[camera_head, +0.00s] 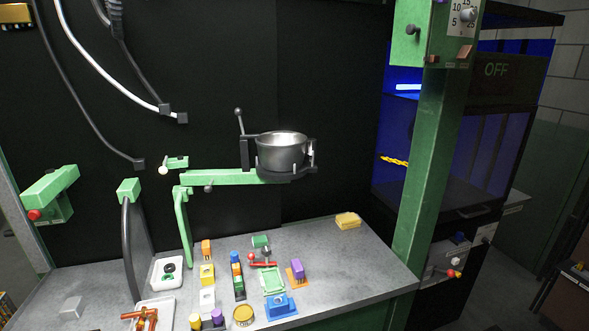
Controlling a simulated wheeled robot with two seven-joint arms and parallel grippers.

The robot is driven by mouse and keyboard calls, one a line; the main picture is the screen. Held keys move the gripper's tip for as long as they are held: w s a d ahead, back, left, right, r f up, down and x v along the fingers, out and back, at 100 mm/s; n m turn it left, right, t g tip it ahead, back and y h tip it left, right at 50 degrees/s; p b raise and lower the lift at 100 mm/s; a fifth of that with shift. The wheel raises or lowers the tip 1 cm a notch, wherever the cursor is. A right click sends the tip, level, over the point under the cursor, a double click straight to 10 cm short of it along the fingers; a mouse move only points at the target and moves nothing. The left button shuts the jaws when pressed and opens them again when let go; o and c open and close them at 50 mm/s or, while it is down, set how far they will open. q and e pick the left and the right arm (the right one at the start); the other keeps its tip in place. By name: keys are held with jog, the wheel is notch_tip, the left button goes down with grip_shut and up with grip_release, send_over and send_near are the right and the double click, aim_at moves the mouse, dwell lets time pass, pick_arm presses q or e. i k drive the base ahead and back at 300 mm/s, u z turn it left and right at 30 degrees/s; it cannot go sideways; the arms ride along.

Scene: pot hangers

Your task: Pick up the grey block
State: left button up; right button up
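A small light grey block (71,306) lies on the grey worktop (345,270), near its front left part. It stands apart from the other objects, and nothing covers it. Its colour is close to that of the worktop. Neither of my grippers shows in the head view.
A white tray (170,318) with an orange-red item (143,318) lies right of the block. Coloured blocks and small fixtures crowd the middle. A metal pot (281,150) sits on a green arm (225,177) above the worktop. A yellow sponge-like block (347,220) lies at the back right.

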aim_at(72, 308)
jog(key=u, duration=1.65)
